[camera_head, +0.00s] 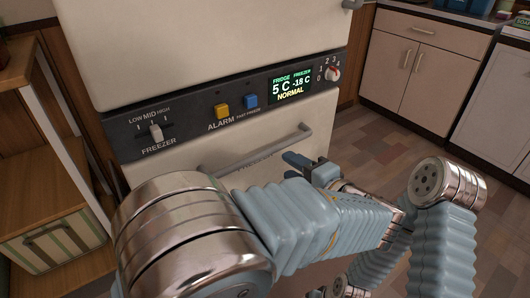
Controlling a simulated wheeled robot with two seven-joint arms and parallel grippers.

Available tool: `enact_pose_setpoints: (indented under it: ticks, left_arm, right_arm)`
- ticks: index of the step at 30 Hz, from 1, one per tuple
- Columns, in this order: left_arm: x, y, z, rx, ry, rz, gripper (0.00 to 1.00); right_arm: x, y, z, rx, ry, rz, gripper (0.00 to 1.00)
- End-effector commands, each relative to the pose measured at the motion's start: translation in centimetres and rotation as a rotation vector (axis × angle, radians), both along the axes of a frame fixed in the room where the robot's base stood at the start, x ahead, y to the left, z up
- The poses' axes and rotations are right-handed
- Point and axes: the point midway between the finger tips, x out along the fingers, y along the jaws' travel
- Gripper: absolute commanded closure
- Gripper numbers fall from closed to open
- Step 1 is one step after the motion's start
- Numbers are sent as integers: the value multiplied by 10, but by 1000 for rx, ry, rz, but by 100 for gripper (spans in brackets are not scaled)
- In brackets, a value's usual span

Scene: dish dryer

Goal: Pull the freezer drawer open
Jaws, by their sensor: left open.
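The freezer drawer (318,117) is the cream front below the fridge's dark control panel. It appears shut, and my left arm covers much of its lower part. Its grey bar handle (262,149) runs across the upper part of the front. My left gripper (304,167) is open, just below the right part of the handle. The picture does not show clearly whether a finger touches the handle, and the handle does not look gripped. My right arm shows at the right, bent downward; its gripper is not visible.
The control panel (195,116) has a slider, yellow and blue buttons, a lit display (291,87) and a knob (332,73). A wooden shelf (40,130) with a striped basket (55,240) stands close on the left. Cream cabinets (425,65) stand back right, with open tiled floor before them.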

Motion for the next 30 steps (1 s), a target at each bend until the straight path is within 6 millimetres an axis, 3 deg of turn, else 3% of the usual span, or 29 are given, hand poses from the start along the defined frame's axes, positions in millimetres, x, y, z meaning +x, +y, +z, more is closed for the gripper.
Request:
enact_pose_setpoints:
  ticks: [6, 12, 26, 30]
  left_arm:
    - [41, 32, -12, 1, 3, 5, 60]
    - [69, 51, -18, 0, 4, 4, 60]
    - [81, 59, -21, 1, 4, 0, 60]
    - [81, 59, -21, 2, 5, 0, 81]
  right_arm:
    - [0, 0, -2, 1, 1, 0, 57]
    - [0, 0, -2, 1, 1, 0, 57]
    - [0, 0, -2, 1, 1, 0, 57]
    - [0, 1, -3, 1, 1, 0, 57]
